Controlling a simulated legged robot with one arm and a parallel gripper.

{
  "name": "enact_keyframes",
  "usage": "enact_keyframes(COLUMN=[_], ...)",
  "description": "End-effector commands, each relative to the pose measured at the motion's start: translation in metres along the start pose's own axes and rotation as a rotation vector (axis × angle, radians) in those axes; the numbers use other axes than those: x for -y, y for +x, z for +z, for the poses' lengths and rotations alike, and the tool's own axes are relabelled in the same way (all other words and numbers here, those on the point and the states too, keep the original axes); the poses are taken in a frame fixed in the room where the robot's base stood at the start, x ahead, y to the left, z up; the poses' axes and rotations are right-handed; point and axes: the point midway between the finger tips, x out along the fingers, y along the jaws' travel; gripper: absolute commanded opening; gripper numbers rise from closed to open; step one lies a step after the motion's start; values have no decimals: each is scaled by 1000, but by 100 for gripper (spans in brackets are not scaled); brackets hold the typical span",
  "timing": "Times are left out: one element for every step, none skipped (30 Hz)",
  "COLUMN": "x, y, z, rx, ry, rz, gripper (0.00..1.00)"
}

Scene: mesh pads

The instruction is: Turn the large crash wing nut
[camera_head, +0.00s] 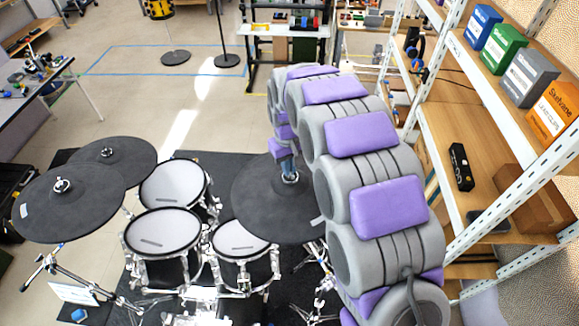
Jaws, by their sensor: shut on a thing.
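The large black crash cymbal (262,212) is in the middle of the head view, partly hidden behind my purple and grey arm. Its wing nut (290,178) sits at the cymbal's centre on top of the stand, small and bright. My gripper (288,170) points down from the end of my arm right over the cymbal's centre. Its fingers are shut on the wing nut. The fingertips are small and partly blend with the nut, so the exact contact is hard to make out. The cymbal's right side is hidden by my arm.
Two more black cymbals (68,203) (112,156) stand at the left. Several drum pads (162,232) stand on a dark mat (240,165) in front. A shelf (470,120) with boxes (528,79) runs along the right, close to my arm. Open floor lies behind the drums.

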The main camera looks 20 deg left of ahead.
Motion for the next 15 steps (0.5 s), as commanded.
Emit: enact_keyframes(x=[1,1,1,1,2,2,2,2,2,2,2,3,3,3,3], y=[3,3,3,3,3,3,3,3,3,3,3,3,3,3,3], z=[0,0,0,0,0,0,0,0,0,0,0,1,1,1,1], rx=[2,2,2,2,2,2,2,2,2,2,2,2,2,2,3], ry=[-44,-73,-111,-139,-168,-206,-234,-263,-301,-329,-358,-396,-425,-453,-491], rz=[-2,-3,-3,-4,-4,-5,-6,-6,-7,-8,-8,-9,-10,-10,-11], gripper=[0,0,0,0,0,0,0,0,0,0,0,0,0,0,0])
